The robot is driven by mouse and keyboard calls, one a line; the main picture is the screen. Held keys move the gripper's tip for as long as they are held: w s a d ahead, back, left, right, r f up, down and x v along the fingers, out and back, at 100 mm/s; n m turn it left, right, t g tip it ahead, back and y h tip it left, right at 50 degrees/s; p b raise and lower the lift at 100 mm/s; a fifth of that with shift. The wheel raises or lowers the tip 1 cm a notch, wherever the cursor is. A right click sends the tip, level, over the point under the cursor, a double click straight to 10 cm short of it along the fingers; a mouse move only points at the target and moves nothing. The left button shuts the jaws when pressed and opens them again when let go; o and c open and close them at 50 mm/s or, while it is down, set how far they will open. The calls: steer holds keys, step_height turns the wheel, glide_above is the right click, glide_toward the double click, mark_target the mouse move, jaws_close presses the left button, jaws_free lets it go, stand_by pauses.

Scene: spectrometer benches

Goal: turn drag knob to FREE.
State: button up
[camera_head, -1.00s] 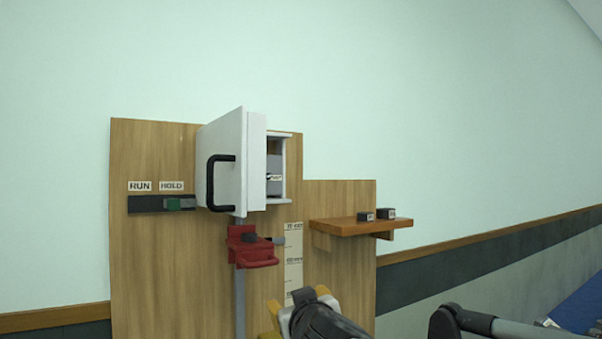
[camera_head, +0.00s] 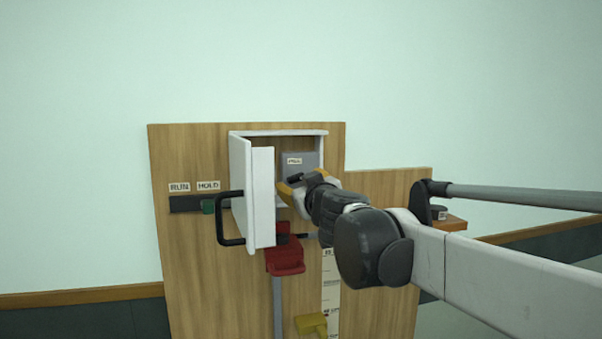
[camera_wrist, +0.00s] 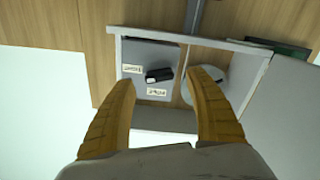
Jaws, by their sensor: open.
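A small black knob (camera_wrist: 158,75) sits on a grey panel (camera_wrist: 150,55) inside an open white cabinet. In the wrist view two small labels lie beside the knob; their words are too small to read surely. In the head view the grey panel (camera_head: 305,158) shows in the cabinet, and the knob is hidden behind my gripper. My gripper (camera_head: 290,187) is at the cabinet opening. Its yellow fingers (camera_wrist: 160,80) are spread, with the knob between them in the wrist picture. I see no contact with the knob.
The cabinet door (camera_head: 255,195) with a black handle (camera_head: 228,220) stands open left of my gripper. A red clamp (camera_head: 285,255) and a yellow block (camera_head: 311,323) are below. A RUN/HOLD slider (camera_head: 208,206) is at left. A shelf (camera_head: 455,224) is partly hidden by my arm.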

mark_target(298, 179)
steer(key=shift+p+x, duration=0.45)
steer(key=shift+x, duration=1.45)
steer(key=shift+s, duration=0.1)
steer(key=c, duration=1.2)
